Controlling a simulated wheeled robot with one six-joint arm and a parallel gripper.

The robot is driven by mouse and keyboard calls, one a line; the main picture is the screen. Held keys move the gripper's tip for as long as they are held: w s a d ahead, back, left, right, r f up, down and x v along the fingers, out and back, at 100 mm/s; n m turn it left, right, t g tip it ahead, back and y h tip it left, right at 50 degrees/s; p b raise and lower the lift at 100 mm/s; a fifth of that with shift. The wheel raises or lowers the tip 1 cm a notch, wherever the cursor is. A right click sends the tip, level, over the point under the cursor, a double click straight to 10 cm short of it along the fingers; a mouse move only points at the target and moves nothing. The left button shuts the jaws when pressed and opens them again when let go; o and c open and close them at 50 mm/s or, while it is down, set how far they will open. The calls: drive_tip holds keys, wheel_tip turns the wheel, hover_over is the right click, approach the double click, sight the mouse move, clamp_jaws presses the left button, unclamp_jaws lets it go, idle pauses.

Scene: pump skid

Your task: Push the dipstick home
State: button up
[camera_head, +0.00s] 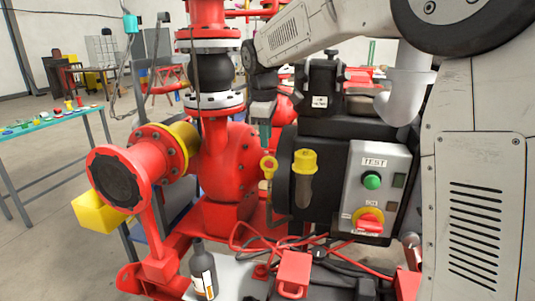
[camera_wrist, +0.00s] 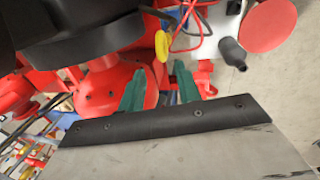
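The dipstick shows as a yellow ring handle (camera_head: 268,165) on a short stem, upright against the left side of the dark pump housing. Its lower part is hidden, and I cannot tell how deep it sits. In the wrist view a yellow piece (camera_wrist: 161,46), apparently this handle, lies just past and between my fingertips. My gripper (camera_head: 265,140) points down above the handle, with a small gap showing. Its two green fingers (camera_wrist: 159,72) are apart in the wrist view, with nothing held between them.
A yellow cap (camera_head: 304,161) sits just right of the dipstick. The grey control box (camera_head: 372,190) with green and red buttons is further right. The red pump body (camera_head: 228,160) stands close on the left.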

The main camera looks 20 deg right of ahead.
sight(267, 157)
drive_tip(key=f, duration=0.4)
drive_tip(key=w+f, duration=0.1)
drive_tip(key=f, duration=0.1)
drive_tip(key=shift+d+f, duration=0.2)
drive_tip(key=shift+d, duration=0.15)
clamp_jaws()
